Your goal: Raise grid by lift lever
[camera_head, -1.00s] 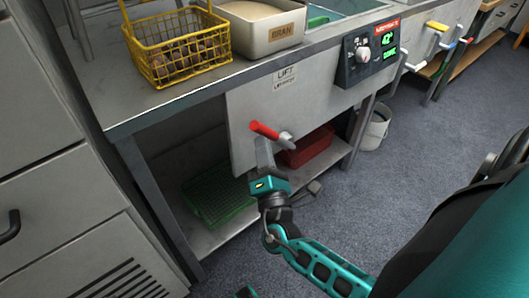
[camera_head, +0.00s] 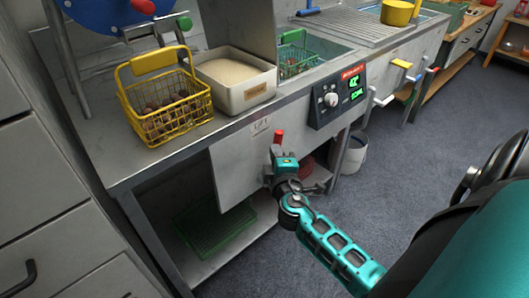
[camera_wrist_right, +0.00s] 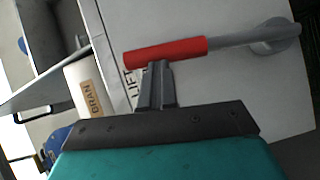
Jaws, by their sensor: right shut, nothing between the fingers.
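The lift lever's red handle (camera_head: 278,138) points upward on the grey front panel, under the LIFT label (camera_head: 260,126). In the wrist view the red handle (camera_wrist_right: 165,52) joins a grey rod on a round pivot (camera_wrist_right: 277,36). My right gripper (camera_head: 277,153) is shut and empty; its fingertips (camera_wrist_right: 158,66) are right at the handle's side, seemingly against it. In the head view my gripper hides the lever's lower part. A green wire basket or grid (camera_head: 300,60) shows in the sink-like basin. My left gripper is not in view.
A bin marked BRAN (camera_head: 240,88) and a yellow wire basket of chestnuts (camera_head: 168,130) stand on the counter (camera_head: 130,165). A control box (camera_head: 330,103) with a knob sits right of the lever. A green crate (camera_head: 210,232) lies on the shelf below.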

